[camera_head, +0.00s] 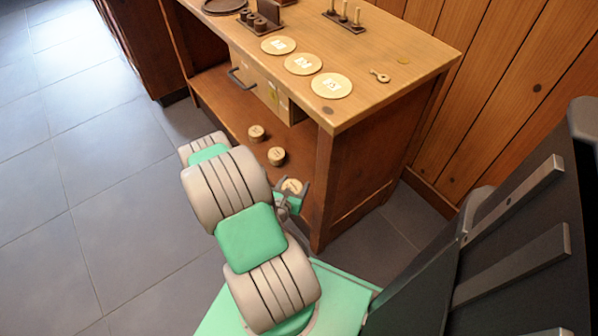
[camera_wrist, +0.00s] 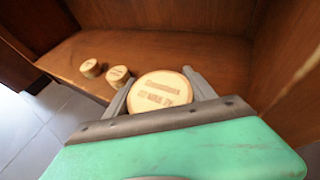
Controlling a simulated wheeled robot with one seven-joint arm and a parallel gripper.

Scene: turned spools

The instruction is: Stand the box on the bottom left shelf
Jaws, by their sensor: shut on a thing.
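A round, pale wooden box (camera_wrist: 160,90) with a printed label on its top is between the fingers of my gripper (camera_wrist: 163,76) in the wrist view. My gripper is shut on it, one finger on each side. In the head view the held box (camera_head: 291,186) shows beside my arm, near the right end of the bench's low shelf (camera_head: 218,98). The wrist view looks over the box onto the brown shelf (camera_wrist: 62,62). The label is too blurred to read surely. The box's underside is hidden, so I cannot tell whether it touches the shelf.
Two smaller round boxes (camera_head: 257,132) (camera_head: 277,156) stand on the shelf left of the held box. A wooden drawer front (camera_head: 255,80) with a dark handle is above. Labelled discs (camera_head: 303,63) and a small key-like piece (camera_head: 380,76) lie on the bench top.

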